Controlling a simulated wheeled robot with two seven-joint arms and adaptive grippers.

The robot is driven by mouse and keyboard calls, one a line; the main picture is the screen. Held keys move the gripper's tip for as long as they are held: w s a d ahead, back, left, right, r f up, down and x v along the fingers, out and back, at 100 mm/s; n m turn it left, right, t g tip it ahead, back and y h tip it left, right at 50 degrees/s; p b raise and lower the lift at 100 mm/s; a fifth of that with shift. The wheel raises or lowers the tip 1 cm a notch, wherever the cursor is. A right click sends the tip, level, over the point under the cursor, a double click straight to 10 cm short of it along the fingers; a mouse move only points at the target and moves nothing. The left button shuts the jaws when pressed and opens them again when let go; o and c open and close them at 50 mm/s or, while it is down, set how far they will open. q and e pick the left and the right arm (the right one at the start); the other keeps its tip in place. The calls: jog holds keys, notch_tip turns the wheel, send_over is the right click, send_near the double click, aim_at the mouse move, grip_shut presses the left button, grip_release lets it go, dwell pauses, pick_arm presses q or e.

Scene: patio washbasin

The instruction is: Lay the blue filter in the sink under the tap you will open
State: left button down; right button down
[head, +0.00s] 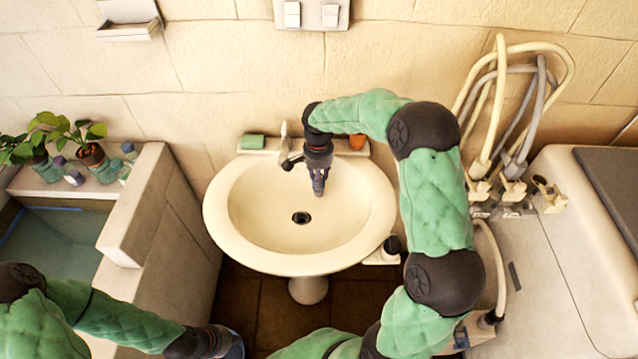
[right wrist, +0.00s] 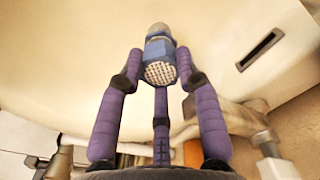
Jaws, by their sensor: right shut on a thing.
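The white washbasin (head: 226,230) stands against the wall, with a dark drain (head: 301,218) in its bowl. My right gripper (head: 318,188) points down over the back of the bowl. In the right wrist view, its purple fingers (right wrist: 157,68) are closed around a blue filter (right wrist: 158,48) with a perforated metal end. I cannot tell whether the filter touches the bowl. The basin tap (head: 284,136) is partly hidden behind my right wrist, and its metal parts show in the right wrist view (right wrist: 245,120). My left gripper (head: 228,345) is at the bottom edge, its fingers unclear.
A green sponge (head: 252,142) and an orange item (head: 357,142) sit on the basin's back ledge. Wall hoses and taps (head: 512,188) stand at the right beside a white machine (head: 560,290). A stone-walled water trough (head: 60,240) and potted plants (head: 90,155) are at the left.

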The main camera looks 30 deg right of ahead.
jog(key=shift+w+d+f+b, duration=0.1)
jog(key=shift+f+b, duration=0.05)
jog(key=shift+f, duration=0.5)
jog(key=shift+w+d+f+b, duration=0.1)
jog(key=shift+w+f+b, duration=0.1)
jog(key=shift+f, duration=0.5)
jog(key=shift+w+d+f+b, duration=0.1)
jog(key=shift+f+b, duration=0.05)
jog(key=shift+f, duration=0.5)
jog(key=shift+f, duration=0.15)
jog(key=c, duration=0.9)
grip_release()
jog(key=shift+o, duration=0.2)
jog(key=shift+r, duration=0.35)
notch_tip(320, 180, up, 12)
jog(key=p, duration=0.3)
jog(key=shift+s+a+f, duration=0.1)
jog(key=shift+s+f, duration=0.05)
jog(key=shift+f, duration=0.05)
